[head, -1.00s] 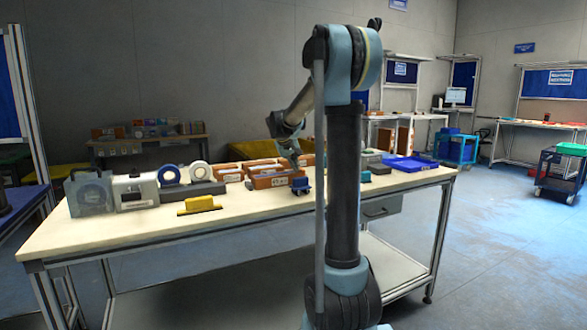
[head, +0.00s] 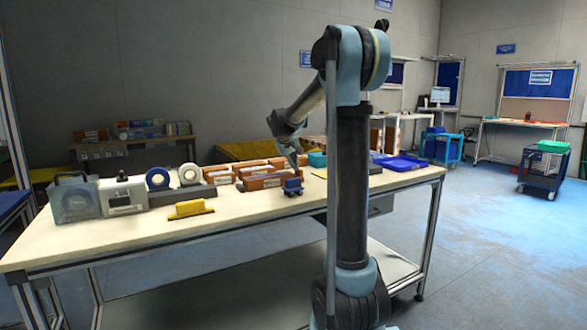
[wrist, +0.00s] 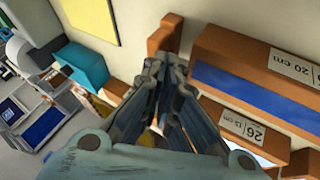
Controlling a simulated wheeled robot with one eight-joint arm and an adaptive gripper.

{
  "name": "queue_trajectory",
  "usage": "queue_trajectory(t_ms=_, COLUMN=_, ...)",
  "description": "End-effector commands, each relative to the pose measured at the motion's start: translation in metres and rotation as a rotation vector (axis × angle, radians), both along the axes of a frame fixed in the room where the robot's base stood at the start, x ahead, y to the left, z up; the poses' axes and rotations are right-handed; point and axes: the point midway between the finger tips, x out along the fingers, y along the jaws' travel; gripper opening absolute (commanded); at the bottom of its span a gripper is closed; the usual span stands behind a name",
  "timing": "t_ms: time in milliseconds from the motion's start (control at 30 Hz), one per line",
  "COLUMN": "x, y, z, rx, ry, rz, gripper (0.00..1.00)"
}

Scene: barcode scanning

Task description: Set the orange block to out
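Several orange-brown blocks (head: 259,171) stand in rows on the long table in the head view; I cannot tell which is the task's block. My gripper (head: 294,163) hangs over their right end. In the wrist view its fingers (wrist: 166,58) are close together, with a narrow gap behind the tips. An orange piece (wrist: 165,35) shows just beyond the tips, and more orange shows left of the fingers. The fingers hide their contact, so I cannot tell whether anything is gripped. Larger orange blocks with white size labels (wrist: 240,85) lie close on the right.
A teal block (head: 316,160) stands on the table (head: 130,235). Blue trays (head: 400,163) lie at the right end. A blue item (head: 293,187) and a yellow item (head: 189,208) are near the front edge. Tape dispensers (head: 158,179) stand left. The table's front left is clear.

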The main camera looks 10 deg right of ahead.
Motion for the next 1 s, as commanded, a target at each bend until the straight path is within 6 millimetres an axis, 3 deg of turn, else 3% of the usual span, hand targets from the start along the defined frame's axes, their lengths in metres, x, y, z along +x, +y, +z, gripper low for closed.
queue_trajectory(t_ms=400, x=-0.041, y=0.025, z=0.060, rx=0.002, ry=0.002, rz=0.004, gripper=0.00)
queue_trajectory(t_ms=600, x=-0.055, y=0.032, z=0.080, rx=0.002, ry=0.002, rz=0.003, gripper=0.00)
queue_trajectory(t_ms=833, x=-0.070, y=0.030, z=0.085, rx=0.008, ry=0.009, rz=-0.003, gripper=0.00)
queue_trajectory(t_ms=1000, x=-0.115, y=0.010, z=0.069, rx=0.040, ry=0.044, rz=-0.031, gripper=0.00)
